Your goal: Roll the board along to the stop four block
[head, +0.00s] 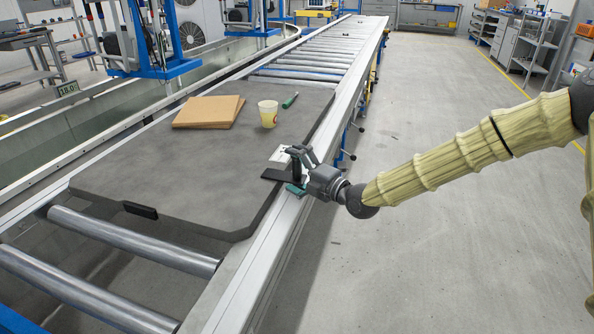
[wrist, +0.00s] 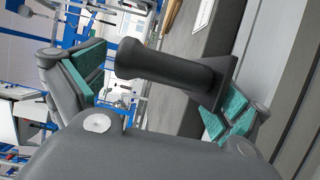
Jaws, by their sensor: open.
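The board (head: 170,175) is a large dark grey slab lying flat on the roller conveyor, nearest the camera. A black upright handle (head: 296,169) stands at its right edge; in the wrist view the handle (wrist: 165,70) crosses between the teal finger pads. My gripper (head: 298,174) is at that edge with its fingers apart around the handle; it also shows in the wrist view (wrist: 157,93). The right pad is close to the handle's base; contact is unclear. Small dark blocks (head: 318,36) sit far down the conveyor; I cannot tell which is stop four.
Bare rollers (head: 310,55) run beyond the board. Blue frames (head: 150,45) stand at left; the floor (head: 430,110) at right is clear.

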